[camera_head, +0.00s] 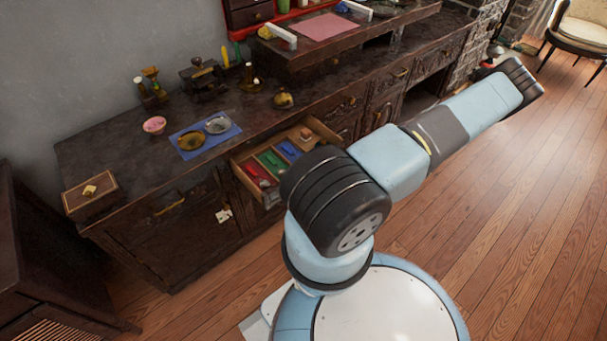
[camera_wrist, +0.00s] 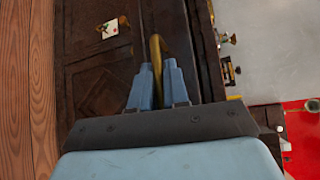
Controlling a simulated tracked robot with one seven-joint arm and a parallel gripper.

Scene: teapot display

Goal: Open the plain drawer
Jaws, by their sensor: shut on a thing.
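In the wrist view, my gripper (camera_wrist: 159,75) has its two blue fingers closed around a long brass handle (camera_wrist: 156,48). Behind it is a dark wooden cabinet front (camera_wrist: 100,40). The drawer front behind the handle is partly hidden by the fingers, and I cannot tell how far out it stands. In the head view, my arm reaches to the right in front of the long cabinet, and its gripper is hidden. An open drawer (camera_head: 241,162) there holds red, green and blue compartments; I cannot tell whether it is the plain one.
The dark counter (camera_head: 110,150) bears a blue mat (camera_head: 228,133) with two dishes, a pink bowl (camera_head: 154,125), a small box (camera_head: 90,196) and brass items. A chair (camera_head: 580,35) stands far right. The wooden floor (camera_head: 520,200) is clear.

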